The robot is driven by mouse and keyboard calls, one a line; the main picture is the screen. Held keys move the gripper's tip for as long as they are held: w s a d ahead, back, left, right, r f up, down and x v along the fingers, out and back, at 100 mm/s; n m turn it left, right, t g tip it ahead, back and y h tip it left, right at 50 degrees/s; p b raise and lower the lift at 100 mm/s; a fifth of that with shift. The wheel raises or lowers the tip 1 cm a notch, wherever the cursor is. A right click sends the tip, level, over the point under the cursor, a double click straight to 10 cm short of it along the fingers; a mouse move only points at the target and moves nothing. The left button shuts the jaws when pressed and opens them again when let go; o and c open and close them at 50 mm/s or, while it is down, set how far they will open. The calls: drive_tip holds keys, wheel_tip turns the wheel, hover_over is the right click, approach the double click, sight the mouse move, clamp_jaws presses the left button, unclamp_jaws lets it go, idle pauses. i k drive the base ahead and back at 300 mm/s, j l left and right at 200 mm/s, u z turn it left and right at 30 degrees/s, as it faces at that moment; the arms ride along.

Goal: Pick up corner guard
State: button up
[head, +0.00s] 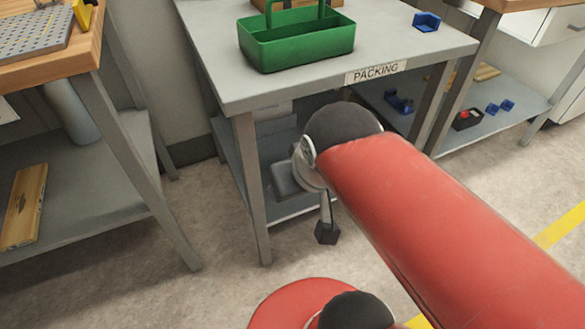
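A small blue angled piece, which looks like a corner guard (427,22), sits on the grey packing table (225,85) near its far right. Similar blue pieces (399,102) lie on the lower shelf under the table's right side, with more (500,106) on the shelf farther right. My gripper (326,232) hangs in front of the packing table, below its top and well apart from the blue pieces. One dark fingertip shows; the rest is hidden behind my red arm or seen edge-on, so its opening is unclear.
A green tote (296,45) with a handle stands on the packing table, with a cardboard box (340,4) behind it. A wooden bench (70,62) is at left, with a plank (24,207) on its lower shelf. A black box with a red button (467,119) lies on the right shelf.

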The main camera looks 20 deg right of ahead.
sight(427, 22)
drive_tip(key=z, duration=1.35)
